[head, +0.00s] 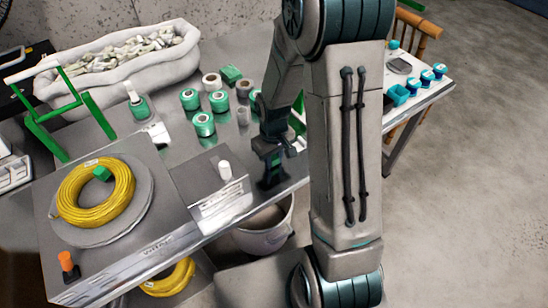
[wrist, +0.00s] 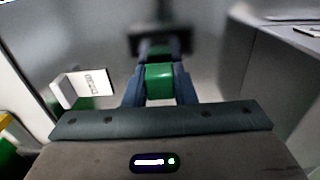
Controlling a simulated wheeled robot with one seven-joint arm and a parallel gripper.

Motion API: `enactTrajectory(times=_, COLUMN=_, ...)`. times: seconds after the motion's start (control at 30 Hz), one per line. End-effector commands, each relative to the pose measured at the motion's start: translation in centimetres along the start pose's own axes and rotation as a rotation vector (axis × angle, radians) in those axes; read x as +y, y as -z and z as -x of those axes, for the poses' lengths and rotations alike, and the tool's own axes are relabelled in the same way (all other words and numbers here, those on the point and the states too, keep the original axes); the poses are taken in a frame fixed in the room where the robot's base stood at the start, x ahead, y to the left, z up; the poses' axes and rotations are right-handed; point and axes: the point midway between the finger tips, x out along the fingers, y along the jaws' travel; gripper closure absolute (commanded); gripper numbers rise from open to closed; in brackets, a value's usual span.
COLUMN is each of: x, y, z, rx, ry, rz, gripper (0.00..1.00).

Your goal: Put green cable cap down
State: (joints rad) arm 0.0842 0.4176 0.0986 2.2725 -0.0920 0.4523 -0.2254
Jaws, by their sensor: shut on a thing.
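My gripper (wrist: 158,76) is shut on a green cable cap (wrist: 159,84), which sits between the two fingers in the wrist view. In the head view my gripper (head: 271,172) points down at the front edge of the metal table, right of the grey box with the white knob. A bit of green shows at the fingers there, but most of the cap is hidden. I cannot tell whether the cap touches the surface below.
Several green spools (head: 203,124) stand on the metal table (head: 180,150) behind my gripper. The grey box (head: 211,182) is close on its left. A bucket (head: 265,232) stands below the table edge.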

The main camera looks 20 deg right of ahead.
Motion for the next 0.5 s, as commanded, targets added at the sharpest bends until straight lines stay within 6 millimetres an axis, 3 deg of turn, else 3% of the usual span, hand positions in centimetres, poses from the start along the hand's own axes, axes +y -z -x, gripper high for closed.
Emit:
enactTrajectory(times=0.17, x=-0.05, y=-0.18, z=-0.62, rx=-0.005, ry=0.002, rz=0.000, gripper=0.96)
enactTrajectory(times=0.2, x=-0.06, y=-0.21, z=-0.66, rx=-0.006, ry=0.002, rz=0.000, gripper=0.65)
enactTrajectory(times=0.23, x=-0.08, y=-0.22, z=-0.69, rx=-0.007, ry=0.003, rz=0.000, gripper=0.57)
enactTrajectory(times=0.5, x=-0.56, y=-0.30, z=-0.92, rx=-0.011, ry=0.007, rz=0.006, gripper=0.54)
